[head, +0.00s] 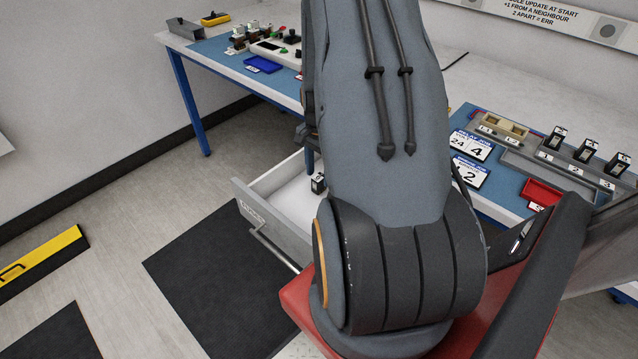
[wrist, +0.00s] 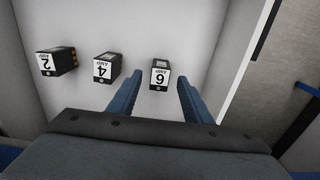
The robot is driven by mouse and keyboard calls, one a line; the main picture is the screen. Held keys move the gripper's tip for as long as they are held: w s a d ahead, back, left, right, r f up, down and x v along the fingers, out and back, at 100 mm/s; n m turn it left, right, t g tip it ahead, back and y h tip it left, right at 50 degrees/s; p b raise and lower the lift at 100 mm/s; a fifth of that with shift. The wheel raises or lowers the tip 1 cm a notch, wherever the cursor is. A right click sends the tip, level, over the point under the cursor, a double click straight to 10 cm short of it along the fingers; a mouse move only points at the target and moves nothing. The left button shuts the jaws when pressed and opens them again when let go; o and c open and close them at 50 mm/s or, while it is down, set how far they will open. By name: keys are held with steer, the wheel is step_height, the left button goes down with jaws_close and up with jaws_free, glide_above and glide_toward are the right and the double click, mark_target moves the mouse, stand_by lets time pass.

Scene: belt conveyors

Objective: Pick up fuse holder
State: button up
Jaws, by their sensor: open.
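In the wrist view my gripper (wrist: 160,80) is open, with its blue fingers pointing into a white drawer (wrist: 210,25). A black fuse holder (wrist: 160,74) with a white label that looks like 6 AMP sits between or just beyond the fingertips, apart from both. To its left are a fuse holder marked 4 (wrist: 106,68) and one marked 2 (wrist: 55,61). In the head view the open drawer (head: 262,228) shows one fuse holder (head: 318,183); my arm hides my gripper and the rest of the drawer.
Above the drawer is a blue-topped bench (head: 215,50) with a blue tray (head: 263,64). At right, several fuse holders (head: 586,151) stand in a grey numbered rack (head: 550,168), near a red tray (head: 541,193) and number cards (head: 470,146). The drawer walls stand close around my gripper.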

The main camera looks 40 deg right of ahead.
mark_target(319, 177)
steer(key=shift+f, duration=1.45)
steer(key=c, duration=1.1)
steer(key=shift+c, duration=0.2)
steer(key=shift+r, duration=0.1)
step_height(319, 177, up, 10)
steer(key=shift+f+b, duration=0.1)
steer(key=shift+b, duration=0.2)
